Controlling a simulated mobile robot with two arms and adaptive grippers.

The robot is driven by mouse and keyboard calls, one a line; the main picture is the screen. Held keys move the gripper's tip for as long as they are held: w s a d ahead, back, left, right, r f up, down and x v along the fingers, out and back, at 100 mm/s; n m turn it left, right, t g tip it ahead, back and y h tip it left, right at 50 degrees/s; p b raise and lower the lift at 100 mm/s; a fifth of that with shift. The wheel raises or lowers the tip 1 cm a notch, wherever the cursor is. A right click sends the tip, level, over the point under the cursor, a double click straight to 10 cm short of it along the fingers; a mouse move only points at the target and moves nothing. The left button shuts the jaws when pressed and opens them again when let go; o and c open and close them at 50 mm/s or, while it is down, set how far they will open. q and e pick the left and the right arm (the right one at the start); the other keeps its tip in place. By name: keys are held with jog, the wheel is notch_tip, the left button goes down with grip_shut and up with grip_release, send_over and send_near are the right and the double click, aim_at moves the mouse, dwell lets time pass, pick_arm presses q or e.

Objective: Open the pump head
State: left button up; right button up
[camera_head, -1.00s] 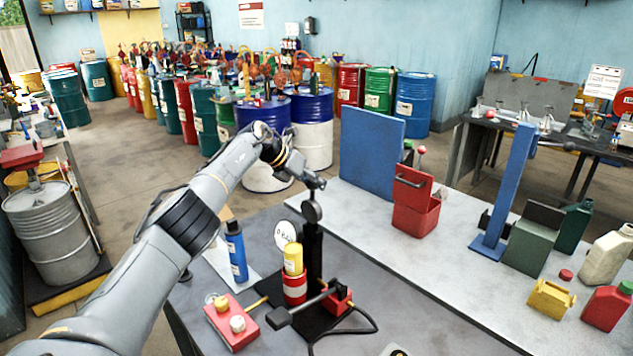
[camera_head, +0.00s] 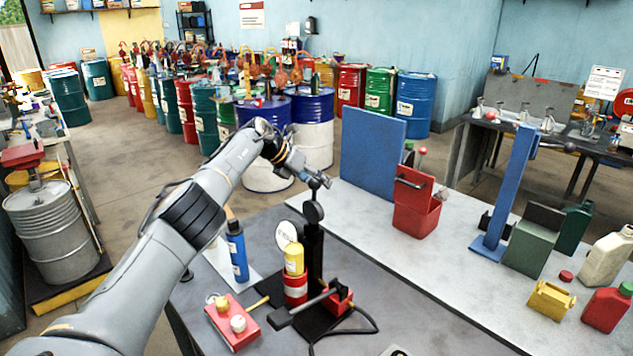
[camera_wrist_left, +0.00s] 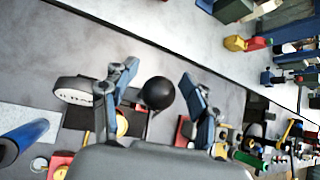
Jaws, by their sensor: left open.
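A black upright device (camera_head: 315,245) stands on the dark bench, with a round black knob near its top. I cannot tell for sure which part is the pump head. A black ball (camera_wrist_left: 158,93) shows in the left wrist view, between the two spread fingers. My left gripper (camera_head: 318,177) is at the top of the device, open. In the left wrist view its fingers (camera_wrist_left: 160,100) stand apart on either side of the ball, with a gap to the right finger. Contact with the left finger cannot be told. My right gripper is not in view.
By the device stand a yellow and red cylinder (camera_head: 295,262), a black lever (camera_head: 300,308) and a red box with knobs (camera_head: 232,322). A blue bottle (camera_head: 237,252) is to the left. A red container (camera_head: 415,208) and blue panel (camera_head: 372,155) stand on the pale bench, partly clear.

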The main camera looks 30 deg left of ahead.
pick_arm(q)
jog(key=shift+f, duration=0.1)
jog(key=v, duration=1.2)
dwell(0.4)
